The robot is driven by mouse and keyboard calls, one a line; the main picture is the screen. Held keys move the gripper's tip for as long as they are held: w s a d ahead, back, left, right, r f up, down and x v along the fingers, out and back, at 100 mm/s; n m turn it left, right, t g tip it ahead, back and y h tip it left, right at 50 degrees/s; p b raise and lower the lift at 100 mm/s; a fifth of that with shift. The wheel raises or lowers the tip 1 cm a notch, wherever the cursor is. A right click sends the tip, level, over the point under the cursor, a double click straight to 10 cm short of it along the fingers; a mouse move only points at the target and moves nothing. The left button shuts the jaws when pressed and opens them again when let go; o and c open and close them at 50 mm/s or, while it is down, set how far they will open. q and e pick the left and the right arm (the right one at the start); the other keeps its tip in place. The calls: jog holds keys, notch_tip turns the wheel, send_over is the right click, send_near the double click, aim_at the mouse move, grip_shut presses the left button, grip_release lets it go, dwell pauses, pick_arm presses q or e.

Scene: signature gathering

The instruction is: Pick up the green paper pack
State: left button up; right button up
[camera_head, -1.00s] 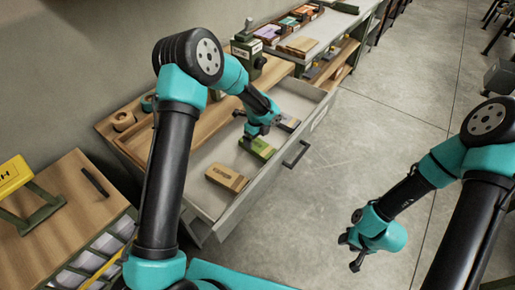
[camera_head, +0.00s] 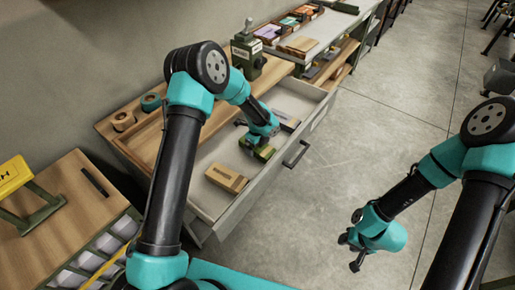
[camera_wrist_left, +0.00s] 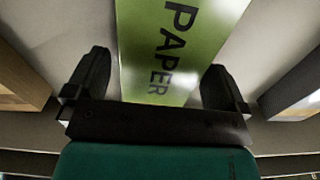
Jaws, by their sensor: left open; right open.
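The green paper pack (camera_head: 262,152) lies in the open drawer, between a tan pack and a grey-topped pack. In the left wrist view the green pack (camera_wrist_left: 172,50) shows the word "PAPER" and lies between the two dark fingers. My left gripper (camera_wrist_left: 155,92) is open, with a gap between each finger and the pack's sides. In the head view my left gripper (camera_head: 258,146) is right over the green pack and hides part of it. My right gripper (camera_head: 352,250) is open and empty, above the floor at the right, away from the drawer.
The tan pack (camera_head: 227,178) lies at the near end of the drawer (camera_head: 218,208). The grey-topped pack (camera_head: 287,122) lies at the far side. A drawer handle (camera_head: 297,154) sticks out at the front. Tape rolls (camera_head: 123,120) and a green machine (camera_head: 247,54) stand on the wooden top.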

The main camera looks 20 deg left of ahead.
pick_arm(q)
jog(key=c, duration=1.1)
jog(key=shift+r, duration=0.15)
notch_tip(320, 180, up, 10)
jog(key=shift+f, duration=0.1)
dwell(0.4)
